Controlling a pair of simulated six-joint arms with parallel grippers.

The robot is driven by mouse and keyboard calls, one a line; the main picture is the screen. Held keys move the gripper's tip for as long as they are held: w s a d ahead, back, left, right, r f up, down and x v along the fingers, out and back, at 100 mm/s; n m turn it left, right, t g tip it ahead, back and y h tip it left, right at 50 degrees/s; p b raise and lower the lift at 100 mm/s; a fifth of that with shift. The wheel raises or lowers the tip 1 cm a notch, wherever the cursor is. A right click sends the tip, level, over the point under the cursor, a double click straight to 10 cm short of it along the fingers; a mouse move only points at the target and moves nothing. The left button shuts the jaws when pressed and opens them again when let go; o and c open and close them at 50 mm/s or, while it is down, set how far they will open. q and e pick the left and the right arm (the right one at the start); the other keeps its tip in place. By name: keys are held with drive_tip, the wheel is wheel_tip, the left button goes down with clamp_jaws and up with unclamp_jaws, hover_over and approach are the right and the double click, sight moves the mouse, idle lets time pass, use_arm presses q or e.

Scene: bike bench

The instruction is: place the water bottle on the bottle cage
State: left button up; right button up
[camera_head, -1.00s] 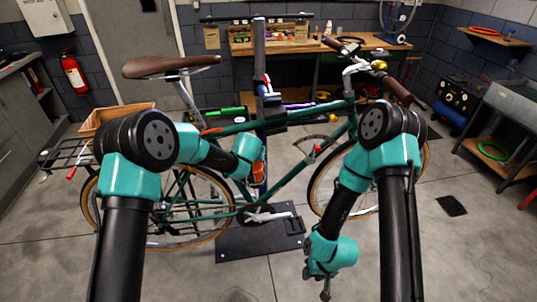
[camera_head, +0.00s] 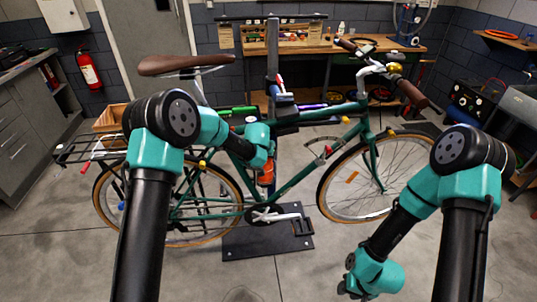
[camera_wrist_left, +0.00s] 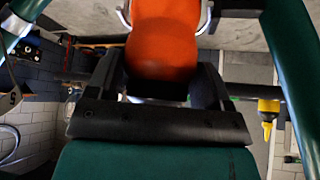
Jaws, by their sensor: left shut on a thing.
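The orange water bottle (camera_head: 266,174) is at the green bike frame, in front of its seat tube area. In the left wrist view the bottle (camera_wrist_left: 162,45) fills the space between the fingers of my left gripper (camera_wrist_left: 158,88), which is shut on it. Thin grey metal arms of the bottle cage (camera_wrist_left: 208,16) show on both sides of the bottle's far part. How deep the bottle sits in the cage is hidden. In the head view my left gripper is mostly hidden behind its own wrist. My right gripper (camera_head: 352,288) hangs low at the bottom edge, away from the bike; its jaws are unclear.
The green bike (camera_head: 300,178) is held by a stand with a dark base plate (camera_head: 268,240). Frame tubes run close on both sides of my left gripper. A wooden workbench (camera_head: 375,45) stands behind. The floor at lower right is clear around my right arm.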

use_arm(q)
drive_tip(key=shift+f, duration=0.15)
drive_tip(key=o, duration=1.5)
drive_tip(key=shift+f, duration=0.1)
drive_tip(key=shift+o, duration=0.2)
drive_tip(key=shift+r, duration=0.25)
drive_tip(key=v, duration=1.1)
drive_tip(key=shift+s+r, duration=0.2)
drive_tip(key=shift+r, duration=0.15)
drive_tip(key=shift+f, duration=0.1)
